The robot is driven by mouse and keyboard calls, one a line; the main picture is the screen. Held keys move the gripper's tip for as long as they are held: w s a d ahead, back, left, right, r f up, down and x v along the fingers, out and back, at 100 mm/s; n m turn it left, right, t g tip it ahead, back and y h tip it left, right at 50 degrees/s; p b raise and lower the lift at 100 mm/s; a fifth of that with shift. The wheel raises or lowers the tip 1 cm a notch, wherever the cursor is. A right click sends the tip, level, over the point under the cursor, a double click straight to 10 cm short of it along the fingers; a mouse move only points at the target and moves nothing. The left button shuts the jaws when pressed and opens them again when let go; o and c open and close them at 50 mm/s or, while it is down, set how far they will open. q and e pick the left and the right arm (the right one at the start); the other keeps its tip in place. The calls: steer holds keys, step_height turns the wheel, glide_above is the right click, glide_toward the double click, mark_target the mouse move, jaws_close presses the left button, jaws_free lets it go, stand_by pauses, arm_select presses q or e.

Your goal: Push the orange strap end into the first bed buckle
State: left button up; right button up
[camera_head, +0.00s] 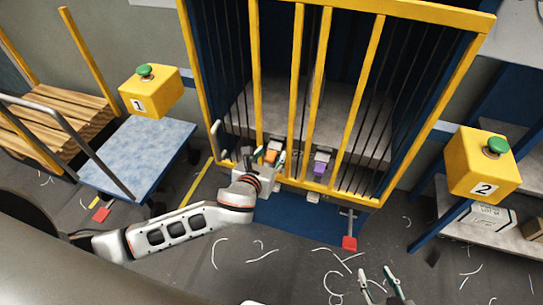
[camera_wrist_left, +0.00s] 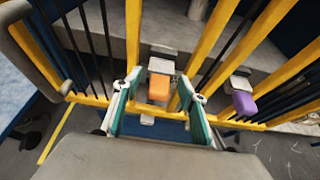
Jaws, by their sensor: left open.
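The orange strap end (camera_head: 271,155) is at the lower front of the yellow-barred frame, and it shows as an orange block in the left wrist view (camera_wrist_left: 159,87). A pale grey buckle-like piece (camera_wrist_left: 161,66) sits directly behind it; I cannot tell how far the strap end is inside it. My left gripper (camera_head: 262,158) is open, with its teal fingers on either side of the orange block in the left wrist view (camera_wrist_left: 158,112). Contact with it is not clear. My right gripper (camera_head: 378,281) is open and empty above the floor at the lower right.
A purple strap end (camera_head: 321,158) with a similar grey piece (camera_wrist_left: 238,83) is to the right. Yellow bars (camera_head: 297,80) stand close around the left gripper. Yellow button boxes 1 (camera_head: 152,92) and 2 (camera_head: 482,165) flank the frame. The floor holds scattered white strips.

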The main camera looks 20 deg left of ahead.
mark_target(269, 162)
arm_select(q)
steer(key=shift+c, duration=0.4)
jaws_close()
steer(key=shift+s+p, duration=0.55)
steer(key=shift+p, duration=0.05)
steer(key=shift+s+r+p, duration=0.15)
steer(key=shift+s+p, duration=0.9)
steer(key=shift+s, duration=0.45)
steer(key=shift+s+p, duration=0.3)
steer(key=shift+s, duration=0.3)
